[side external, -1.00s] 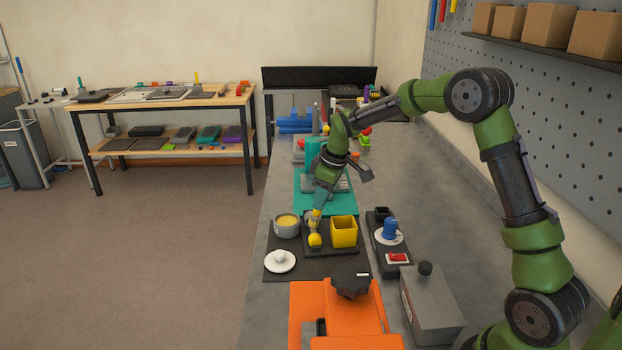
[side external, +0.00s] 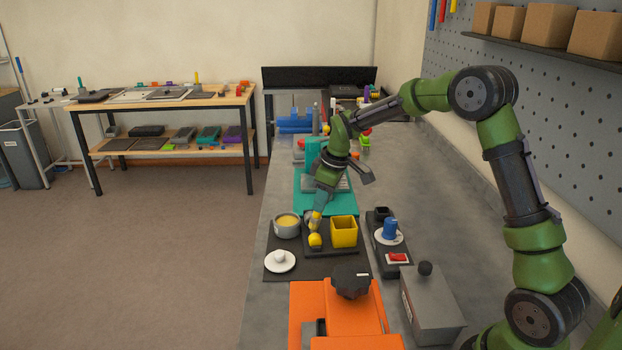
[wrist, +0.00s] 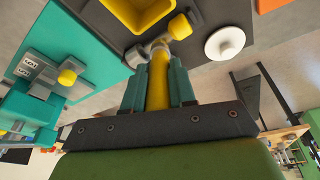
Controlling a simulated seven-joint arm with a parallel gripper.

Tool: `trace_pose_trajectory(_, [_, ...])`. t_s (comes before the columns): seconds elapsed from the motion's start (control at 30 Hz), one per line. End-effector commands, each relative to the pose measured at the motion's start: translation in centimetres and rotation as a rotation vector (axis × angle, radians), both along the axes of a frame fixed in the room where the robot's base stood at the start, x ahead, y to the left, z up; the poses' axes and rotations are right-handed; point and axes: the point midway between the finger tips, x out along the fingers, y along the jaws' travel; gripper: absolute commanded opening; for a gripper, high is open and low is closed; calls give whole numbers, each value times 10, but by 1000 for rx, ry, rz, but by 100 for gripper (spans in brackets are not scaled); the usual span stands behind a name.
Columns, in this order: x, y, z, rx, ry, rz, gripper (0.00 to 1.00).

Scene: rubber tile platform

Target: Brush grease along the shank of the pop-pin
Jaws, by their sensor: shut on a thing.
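My gripper (side external: 318,208) points down over a black tray (side external: 326,253) on the bench. In the wrist view its teal fingers (wrist: 158,82) are shut on a yellow handle (wrist: 158,75). A grey metal piece and a yellow round knob (wrist: 180,27) lie at the handle's far end; whether they join it I cannot tell. The knob also shows in the side view (side external: 315,240). A grey bowl (side external: 287,225) of pale yellow grease stands left of the gripper. I cannot clearly make out the pop-pin's shank or any bristles.
A yellow square cup (side external: 343,231) stands close right of the gripper. A white dish (side external: 280,262) lies at front left. A teal machine (side external: 312,205) is behind, an orange one (side external: 340,312) in front. A small tray (side external: 390,262) with a blue cup (side external: 390,229) is on the right.

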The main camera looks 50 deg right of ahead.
Motion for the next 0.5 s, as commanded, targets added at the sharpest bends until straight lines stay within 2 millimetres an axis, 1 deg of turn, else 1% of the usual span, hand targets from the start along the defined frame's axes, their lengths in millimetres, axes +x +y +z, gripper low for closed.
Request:
trace_pose_trajectory(0.2, [8,-8,0,-1,1,0,0])
trace_pose_trajectory(0.5, [9,-8,0,0,1,0,0])
